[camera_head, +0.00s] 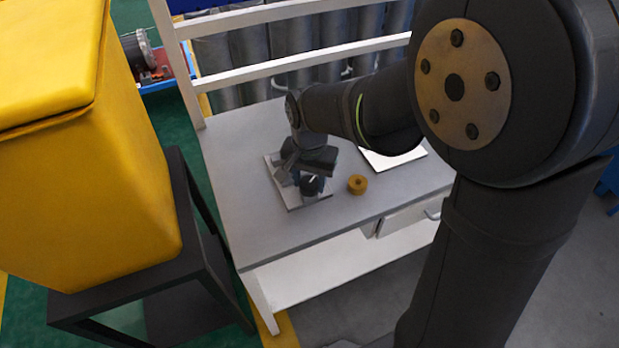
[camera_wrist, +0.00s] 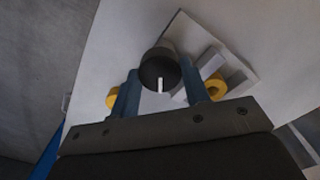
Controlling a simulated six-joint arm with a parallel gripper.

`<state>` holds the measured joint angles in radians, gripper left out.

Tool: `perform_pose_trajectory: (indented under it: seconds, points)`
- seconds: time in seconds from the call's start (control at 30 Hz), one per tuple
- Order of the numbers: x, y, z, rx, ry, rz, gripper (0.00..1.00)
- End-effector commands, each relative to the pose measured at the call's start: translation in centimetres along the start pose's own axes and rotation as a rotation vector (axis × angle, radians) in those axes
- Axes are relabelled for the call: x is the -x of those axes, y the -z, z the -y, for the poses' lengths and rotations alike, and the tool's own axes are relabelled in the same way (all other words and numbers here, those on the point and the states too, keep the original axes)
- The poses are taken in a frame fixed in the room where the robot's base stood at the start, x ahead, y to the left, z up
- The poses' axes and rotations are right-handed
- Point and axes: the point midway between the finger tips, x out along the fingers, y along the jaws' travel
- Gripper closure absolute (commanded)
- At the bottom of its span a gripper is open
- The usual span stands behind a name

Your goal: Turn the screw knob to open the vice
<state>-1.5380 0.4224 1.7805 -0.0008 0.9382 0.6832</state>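The vice (camera_head: 285,178) sits on a light plate (camera_head: 294,205) on the table; its grey jaws (camera_wrist: 222,62) also show in the wrist view. The black screw knob (camera_head: 312,186) has a white mark on it. In the wrist view the knob (camera_wrist: 157,72) fills the space between the two blue fingers of my gripper (camera_wrist: 158,68). The fingers stand apart, one on each side of the knob. Whether they touch it cannot be made out. In the head view my gripper (camera_head: 312,174) is at the vice and hides part of it.
A yellow ring-shaped part (camera_head: 357,185) lies on the table right of the vice. Another yellow part (camera_wrist: 214,88) shows behind the right finger, partly hidden. A white sheet (camera_head: 393,157) lies farther right. A yellow bin (camera_head: 90,180) stands left; the table front is clear.

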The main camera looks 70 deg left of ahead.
Motion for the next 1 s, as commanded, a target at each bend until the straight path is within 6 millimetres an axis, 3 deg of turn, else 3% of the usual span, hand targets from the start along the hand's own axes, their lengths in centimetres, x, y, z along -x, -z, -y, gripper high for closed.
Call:
perform_pose_trajectory:
  seconds: [0.47, 1.0]
  points:
    - [0.02, 0.02, -0.02, 0.125, 0.000, 0.001, 0.81]
    - [0.03, 0.02, -0.02, 0.613, 0.000, 0.001, 0.81]
